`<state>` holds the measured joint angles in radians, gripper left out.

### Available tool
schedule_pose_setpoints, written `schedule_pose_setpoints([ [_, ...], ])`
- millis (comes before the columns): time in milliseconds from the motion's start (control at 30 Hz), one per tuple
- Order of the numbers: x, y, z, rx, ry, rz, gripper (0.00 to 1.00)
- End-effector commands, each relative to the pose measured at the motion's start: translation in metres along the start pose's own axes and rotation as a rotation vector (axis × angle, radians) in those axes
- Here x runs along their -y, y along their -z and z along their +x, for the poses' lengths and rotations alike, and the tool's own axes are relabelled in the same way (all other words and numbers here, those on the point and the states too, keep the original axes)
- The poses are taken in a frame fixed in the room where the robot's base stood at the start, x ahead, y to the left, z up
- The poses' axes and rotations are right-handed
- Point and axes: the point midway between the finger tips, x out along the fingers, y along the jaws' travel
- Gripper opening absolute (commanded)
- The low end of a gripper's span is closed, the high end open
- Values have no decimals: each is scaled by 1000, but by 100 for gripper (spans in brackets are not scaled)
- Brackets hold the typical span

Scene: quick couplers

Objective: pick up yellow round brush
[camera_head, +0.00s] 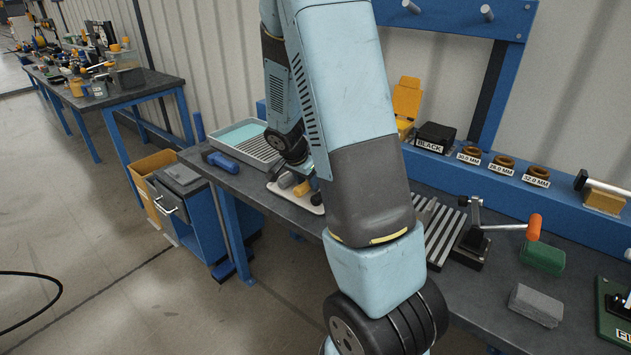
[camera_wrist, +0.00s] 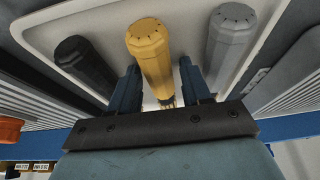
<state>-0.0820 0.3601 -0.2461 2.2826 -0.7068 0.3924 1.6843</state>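The yellow round brush (camera_wrist: 150,50) stands out from a pale tray (camera_wrist: 105,22) in the wrist view, in the middle of a row of three handles. My gripper (camera_wrist: 158,88) is open, with one dark blue finger on each side of the yellow handle. Small gaps show between the fingers and the handle. My arm hides most of the gripper and part of that tray there.
A black handle (camera_wrist: 80,62) is left of the yellow one and a grey handle (camera_wrist: 229,38) is right, both close to my fingers. A grey bin with teal lining (camera_head: 240,135) and a blue tool (camera_head: 222,161) are farther left on the bench.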

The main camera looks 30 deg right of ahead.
Motion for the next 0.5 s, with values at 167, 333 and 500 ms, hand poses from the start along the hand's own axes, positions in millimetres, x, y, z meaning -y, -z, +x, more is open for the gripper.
schedule_pose_setpoints([
  [167, 0, 0, 1, 1, -1, 0, 23],
  [333, 0, 0, 1, 1, -1, 0, 7],
  [500, 0, 0, 1, 1, -1, 0, 2],
])
